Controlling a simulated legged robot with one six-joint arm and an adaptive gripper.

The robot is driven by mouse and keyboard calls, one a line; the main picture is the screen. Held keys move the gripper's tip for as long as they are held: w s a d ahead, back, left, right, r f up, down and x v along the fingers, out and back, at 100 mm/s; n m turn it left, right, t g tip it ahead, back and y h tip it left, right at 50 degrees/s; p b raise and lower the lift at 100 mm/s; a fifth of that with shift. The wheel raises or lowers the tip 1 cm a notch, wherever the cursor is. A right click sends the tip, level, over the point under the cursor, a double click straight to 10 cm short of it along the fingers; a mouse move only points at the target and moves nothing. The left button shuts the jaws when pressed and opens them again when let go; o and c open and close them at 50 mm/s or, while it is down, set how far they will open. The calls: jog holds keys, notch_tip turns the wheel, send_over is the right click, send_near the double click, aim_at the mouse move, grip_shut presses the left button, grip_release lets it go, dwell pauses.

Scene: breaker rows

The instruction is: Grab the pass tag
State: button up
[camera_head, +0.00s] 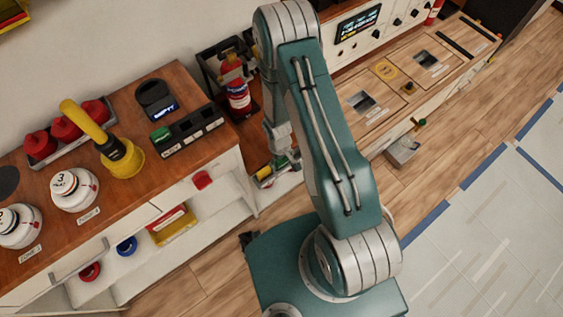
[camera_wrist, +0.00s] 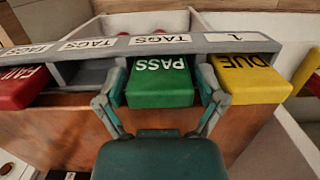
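The pass tag (camera_wrist: 160,82) is a green block with white PASS lettering, sitting in a slot of a grey rack (camera_wrist: 100,44) in the wrist view. My gripper (camera_wrist: 163,88) is open, with one finger on each side of the tag. The left finger is very close to the tag's side; I cannot tell if it touches. A narrow gap shows at the right finger. In the head view, my gripper (camera_head: 281,158) is low beside the cabinet, near small green and yellow pieces, and partly hidden.
A yellow DUE tag (camera_wrist: 246,78) sits right of the pass tag, close to my right finger. A red FAIL tag (camera_wrist: 23,85) is at far left, with an empty slot between. A fire extinguisher (camera_head: 238,98) stands near my arm in the head view.

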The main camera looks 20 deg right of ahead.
jog(key=c, duration=0.6)
jog(key=shift+r, duration=0.2)
